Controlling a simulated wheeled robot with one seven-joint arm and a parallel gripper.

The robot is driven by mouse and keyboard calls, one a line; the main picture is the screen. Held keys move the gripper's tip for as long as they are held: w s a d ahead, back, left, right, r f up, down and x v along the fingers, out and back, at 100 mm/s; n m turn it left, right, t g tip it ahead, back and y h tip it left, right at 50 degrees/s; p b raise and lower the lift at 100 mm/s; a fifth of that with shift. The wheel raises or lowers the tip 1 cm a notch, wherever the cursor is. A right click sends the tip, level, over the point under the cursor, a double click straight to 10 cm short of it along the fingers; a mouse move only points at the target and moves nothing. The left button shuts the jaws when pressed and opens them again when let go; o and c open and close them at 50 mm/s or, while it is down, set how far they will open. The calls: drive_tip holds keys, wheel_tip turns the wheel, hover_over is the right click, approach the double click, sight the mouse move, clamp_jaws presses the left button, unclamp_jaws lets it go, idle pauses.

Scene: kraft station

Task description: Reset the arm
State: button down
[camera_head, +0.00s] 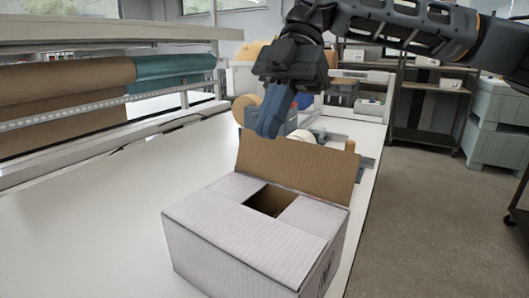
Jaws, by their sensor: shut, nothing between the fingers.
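My gripper (268,124) hangs from my dark arm, which enters from the upper right. Its blue fingers point down and are shut with nothing between them. In the picture they show above and behind the cardboard box (245,240), just over the top edge of its raised brown flap (298,168). The gap between fingers and flap is hard to judge. The box stands on the white table, with its other flaps folded inward around a small dark opening. The inside is mostly hidden.
The white table (90,215) is clear left of the box. Brown and teal paper rolls (65,95) hang on a rack at the left. Tape rolls and small items stand behind the box, partly hidden. Shelves (430,100) and grey drawers (492,120) stand at the right beyond open floor.

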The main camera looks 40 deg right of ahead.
drive_tip(key=v, duration=0.5)
drive_tip(key=shift+s+a, duration=0.1)
drive_tip(key=shift+r, duration=0.1)
